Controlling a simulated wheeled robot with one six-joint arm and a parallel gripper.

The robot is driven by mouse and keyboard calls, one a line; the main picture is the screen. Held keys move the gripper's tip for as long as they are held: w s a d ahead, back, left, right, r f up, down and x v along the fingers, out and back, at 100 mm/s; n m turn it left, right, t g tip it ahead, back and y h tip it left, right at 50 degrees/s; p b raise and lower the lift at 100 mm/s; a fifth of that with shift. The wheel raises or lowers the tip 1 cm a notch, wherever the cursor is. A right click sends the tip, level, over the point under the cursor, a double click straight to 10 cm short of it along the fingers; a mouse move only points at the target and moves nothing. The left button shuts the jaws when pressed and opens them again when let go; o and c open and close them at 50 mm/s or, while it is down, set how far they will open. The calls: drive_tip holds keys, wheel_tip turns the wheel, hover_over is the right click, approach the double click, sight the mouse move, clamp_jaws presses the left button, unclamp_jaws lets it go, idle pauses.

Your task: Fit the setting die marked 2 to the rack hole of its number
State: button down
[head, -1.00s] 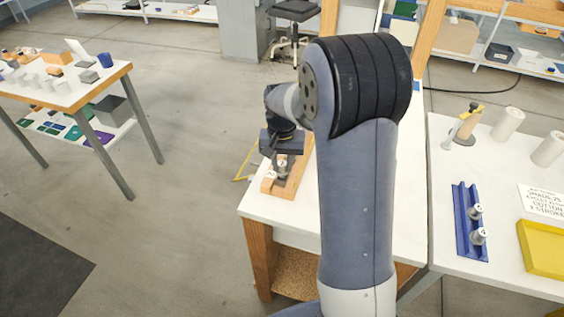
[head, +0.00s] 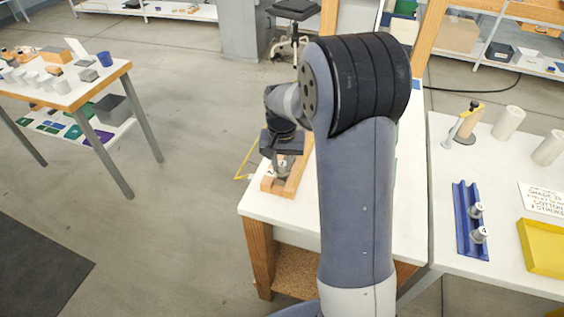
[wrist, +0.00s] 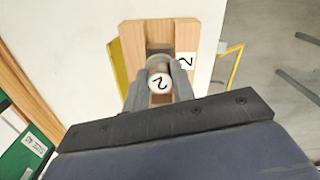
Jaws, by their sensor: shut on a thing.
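The setting die marked 2 (wrist: 160,82) is a pale round piece with its number on top, held between the two fingers of my gripper (wrist: 160,90). In the head view my gripper (head: 284,160) is low over the near end of the rack (head: 293,183) on the white table. The die's lower end and the hole are hidden, so I cannot tell whether the die is in the hole.
A blue rail (head: 462,225) with two dies marked 3 (head: 476,210) and 4 (head: 480,235) stands on the right table. A yellow tray (head: 543,247), a sign (head: 545,198) and white rolls (head: 508,122) are there too. A yellow frame (wrist: 232,62) lies beyond the table edge.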

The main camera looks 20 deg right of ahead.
sight(282, 165)
drive_tip(key=shift+f+b, duration=0.55)
drive_tip(key=shift+f, duration=0.25)
drive_tip(key=c, duration=1.1)
unclamp_jaws()
drive_tip(key=shift+r, duration=0.15)
drive_tip(key=shift+r+p, duration=2)
drive_tip(key=shift+r, duration=0.4)
drive_tip(key=shift+s, duration=0.1)
